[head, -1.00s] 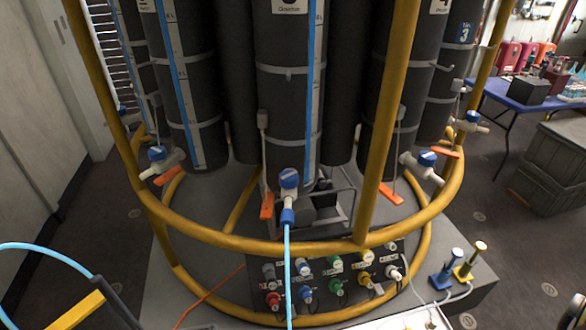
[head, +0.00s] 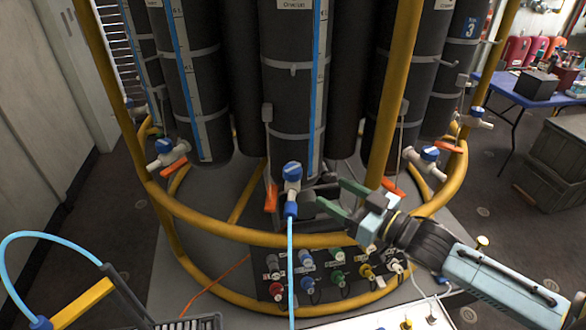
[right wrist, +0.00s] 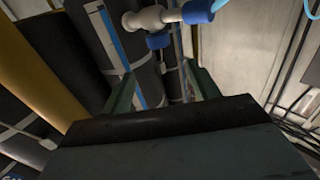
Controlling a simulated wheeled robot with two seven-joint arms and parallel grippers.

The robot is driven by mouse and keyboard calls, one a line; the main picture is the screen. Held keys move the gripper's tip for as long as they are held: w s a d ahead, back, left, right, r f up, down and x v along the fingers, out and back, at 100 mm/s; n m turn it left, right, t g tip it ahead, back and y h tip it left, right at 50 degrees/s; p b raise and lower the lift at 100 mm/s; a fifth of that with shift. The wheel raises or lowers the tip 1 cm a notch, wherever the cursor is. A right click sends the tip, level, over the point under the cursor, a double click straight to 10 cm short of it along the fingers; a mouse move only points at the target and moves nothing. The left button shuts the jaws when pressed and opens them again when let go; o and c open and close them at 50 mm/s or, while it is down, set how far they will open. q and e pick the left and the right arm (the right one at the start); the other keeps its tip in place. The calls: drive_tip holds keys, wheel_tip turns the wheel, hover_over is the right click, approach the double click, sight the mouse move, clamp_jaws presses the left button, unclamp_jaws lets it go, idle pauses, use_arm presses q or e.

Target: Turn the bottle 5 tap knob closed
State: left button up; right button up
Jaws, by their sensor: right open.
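The tap on the middle front bottle has a blue knob (head: 292,170) on a white body. A light-blue hose (head: 290,255) with a blue connector hangs straight down from it. My right gripper (head: 330,194) is open and empty, its fingers pointing left at the tap, just right of and slightly below the knob. In the right wrist view the two green fingers (right wrist: 160,90) stand wide apart, and the tap's white body (right wrist: 150,20) with its blue parts shows beyond them. I see no gap closed between fingers and knob. My left gripper does not show.
A yellow ring frame (head: 240,238) runs below the tap, and a yellow upright (head: 395,90) stands right behind my right gripper. Other taps with blue knobs (head: 163,146) sit on the neighbouring bottles. Orange tabs (head: 271,198) hang nearby. A connector panel (head: 330,275) lies below.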

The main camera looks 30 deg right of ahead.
sight(300, 173)
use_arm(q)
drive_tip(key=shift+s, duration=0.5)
use_arm(e)
drive_tip(key=x, duration=1.3)
drive_tip(key=c, duration=1)
drive_tip(key=shift+o, duration=0.2)
